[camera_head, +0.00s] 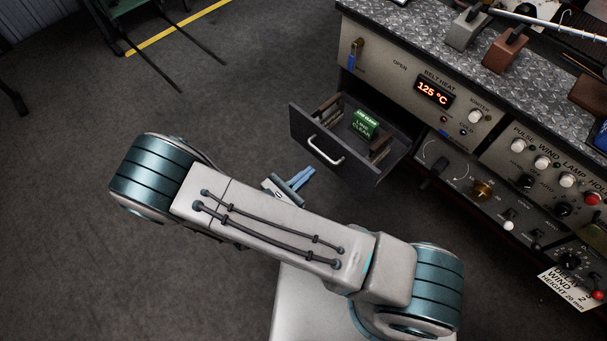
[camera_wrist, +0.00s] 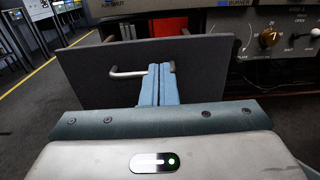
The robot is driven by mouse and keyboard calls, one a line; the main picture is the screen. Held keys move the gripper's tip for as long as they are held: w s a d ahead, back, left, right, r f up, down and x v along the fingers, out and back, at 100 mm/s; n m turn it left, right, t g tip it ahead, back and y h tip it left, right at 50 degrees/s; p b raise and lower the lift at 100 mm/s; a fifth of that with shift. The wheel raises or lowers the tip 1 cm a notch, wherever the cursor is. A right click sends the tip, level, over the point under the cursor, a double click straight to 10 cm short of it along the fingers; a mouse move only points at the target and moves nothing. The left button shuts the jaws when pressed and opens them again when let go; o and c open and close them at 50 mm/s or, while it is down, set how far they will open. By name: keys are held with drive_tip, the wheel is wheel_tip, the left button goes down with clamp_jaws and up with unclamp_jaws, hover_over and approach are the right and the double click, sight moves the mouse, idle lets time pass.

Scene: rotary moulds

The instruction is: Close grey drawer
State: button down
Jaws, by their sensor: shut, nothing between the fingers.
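The grey drawer (camera_head: 358,172) stands pulled out from the console in the head view, its front facing my arm. Its front panel (camera_wrist: 210,75) fills the middle of the wrist view. A pale bar handle (camera_head: 326,150) is on the front; it also shows in the wrist view (camera_wrist: 128,74). My gripper (camera_head: 308,173) is shut and empty, with its blue fingers together. In the wrist view the fingertips (camera_wrist: 161,67) overlap the handle and point at the drawer front. I cannot tell whether they touch it.
The console (camera_head: 405,95) has a lit 125 °C display, knobs and switches. A metal-plate worktop (camera_head: 425,35) with blocks is above. Open dark floor (camera_head: 220,95) lies left, with a yellow line.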

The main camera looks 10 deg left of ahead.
sight(341, 145)
drive_tip(key=x, duration=1)
drive_tip(key=shift+w+d, duration=0.1)
drive_tip(key=shift+d, duration=0.1)
drive_tip(key=shift+w, duration=0.1)
